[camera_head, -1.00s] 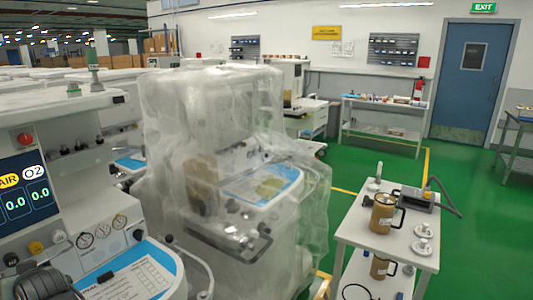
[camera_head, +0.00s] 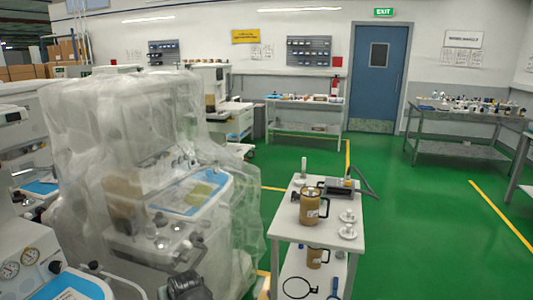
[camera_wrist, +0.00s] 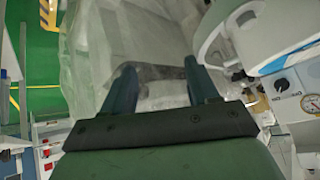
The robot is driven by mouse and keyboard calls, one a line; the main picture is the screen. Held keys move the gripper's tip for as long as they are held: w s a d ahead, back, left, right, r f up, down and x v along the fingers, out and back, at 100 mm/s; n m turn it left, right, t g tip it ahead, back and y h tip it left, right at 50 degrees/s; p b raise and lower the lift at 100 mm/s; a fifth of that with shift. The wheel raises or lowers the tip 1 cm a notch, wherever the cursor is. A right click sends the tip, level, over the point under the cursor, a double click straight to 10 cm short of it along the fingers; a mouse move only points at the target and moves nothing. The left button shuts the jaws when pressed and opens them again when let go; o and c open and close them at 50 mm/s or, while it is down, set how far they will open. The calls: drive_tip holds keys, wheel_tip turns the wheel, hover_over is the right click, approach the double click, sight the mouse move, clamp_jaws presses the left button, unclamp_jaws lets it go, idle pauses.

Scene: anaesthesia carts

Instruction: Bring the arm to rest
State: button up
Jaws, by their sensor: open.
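My gripper (camera_wrist: 157,78) shows in the wrist view with its two dark fingers spread apart and nothing between them. Behind the fingers is the clear plastic sheet over the covered anaesthesia cart (camera_wrist: 85,70), along with a dark grey band that I cannot identify. In the head view a dark part of my arm shows at the bottom edge, in front of the covered cart (camera_head: 150,190). The fingers cannot be made out there. I cannot tell how far the gripper is from the sheet.
An uncovered cart with gauges (camera_head: 35,285) stands at lower left. A white trolley (camera_head: 283,222) holds brown canisters and metal discs. Workbenches (camera_head: 303,103) line the back wall near a blue door (camera_head: 380,75). The green floor (camera_head: 410,240) is clear at right.

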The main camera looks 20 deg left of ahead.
drive_tip(key=w+d+f+m+h, duration=0.2)
drive_tip(key=w+d+f, duration=0.2)
drive_tip(key=d, duration=0.7)
drive_tip(key=w+d+f+m+h, duration=0.1)
drive_tip(key=w+d+f, duration=0.35)
drive_tip(key=d, duration=0.65)
drive_tip(key=w+d+f+m+h, duration=0.2)
drive_tip(key=w+d+f, duration=0.2)
drive_tip(key=d, duration=0.7)
drive_tip(key=s+d+f+m+g+h, duration=0.1)
drive_tip(key=s+d+f, duration=0.15)
drive_tip(key=d, duration=0.75)
drive_tip(key=s+d+f+m+g, duration=0.2)
drive_tip(key=d+f, duration=0.1)
drive_tip(key=d, duration=0.6)
drive_tip(key=s+d+f+m+g+h, duration=0.1)
drive_tip(key=s+d+f, duration=0.15)
drive_tip(key=d, duration=0.75)
drive_tip(key=s+f+g, duration=0.3)
drive_tip(key=s+f, duration=0.7)
drive_tip(key=s, duration=0.5)
drive_tip(key=s+f+g, duration=0.3)
drive_tip(key=s+f, duration=0.8)
drive_tip(key=s, duration=0.3)
drive_tip(key=shift+s+d+f+g, duration=0.2)
drive_tip(key=shift+s+d+g, duration=0.05)
drive_tip(key=shift+s+g, duration=0.15)
